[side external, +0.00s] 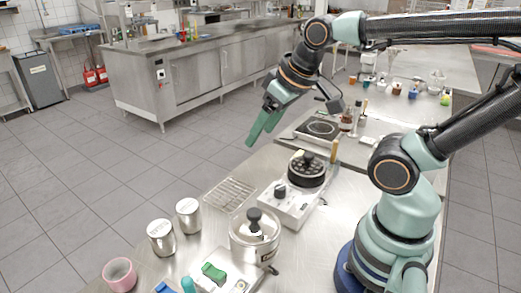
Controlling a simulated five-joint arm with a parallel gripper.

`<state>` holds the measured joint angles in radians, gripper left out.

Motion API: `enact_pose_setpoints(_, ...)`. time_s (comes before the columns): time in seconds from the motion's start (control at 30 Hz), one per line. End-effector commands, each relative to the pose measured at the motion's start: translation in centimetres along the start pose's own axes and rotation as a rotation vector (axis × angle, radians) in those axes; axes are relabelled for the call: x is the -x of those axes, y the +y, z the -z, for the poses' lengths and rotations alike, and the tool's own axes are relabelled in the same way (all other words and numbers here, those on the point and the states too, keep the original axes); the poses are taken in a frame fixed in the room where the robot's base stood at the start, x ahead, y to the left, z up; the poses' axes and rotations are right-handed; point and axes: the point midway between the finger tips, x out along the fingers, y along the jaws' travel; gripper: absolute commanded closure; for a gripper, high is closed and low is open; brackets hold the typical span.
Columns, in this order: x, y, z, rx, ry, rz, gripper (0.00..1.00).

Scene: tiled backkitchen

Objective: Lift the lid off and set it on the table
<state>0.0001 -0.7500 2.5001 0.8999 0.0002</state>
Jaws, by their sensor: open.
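A steel pot (247,248) stands near the front of the metal table (208,230). Its lid (266,228), with a black knob on top, rests on the pot's rim. My gripper (261,133) has green fingers and is open and empty. It hangs in the air well above the table, farther back than the pot and apart from the lid.
A white appliance (290,207) with a dark round top stands just behind the pot. A wire rack (230,193) lies left of it. Two metal canisters (161,240) and a pink cup (119,274) stand at the left. A hot plate (318,129) is farther back.

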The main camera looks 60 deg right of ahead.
Motion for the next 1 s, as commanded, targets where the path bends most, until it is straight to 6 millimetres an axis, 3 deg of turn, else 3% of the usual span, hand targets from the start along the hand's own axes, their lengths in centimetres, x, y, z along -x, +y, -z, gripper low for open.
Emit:
enact_pose_setpoints(0.3, 0.0, 0.1, 0.0, -0.01, -0.003, -0.002, 0.26)
enact_pose_setpoints(0.43, -0.3, 1.7, 0.2, -0.15, -0.046, -0.029, 0.26)
enact_pose_setpoints(0.63, -1.5, 8.2, 0.1, -0.722, -0.186, -0.152, 0.26)
enact_pose_setpoints(0.8, -2.4, 14.1, -1.2, -1.249, -0.287, -0.288, 0.26)
enact_pose_setpoints(1.0, -2.9, 18.4, -3.0, -1.636, -0.347, -0.404, 0.26)
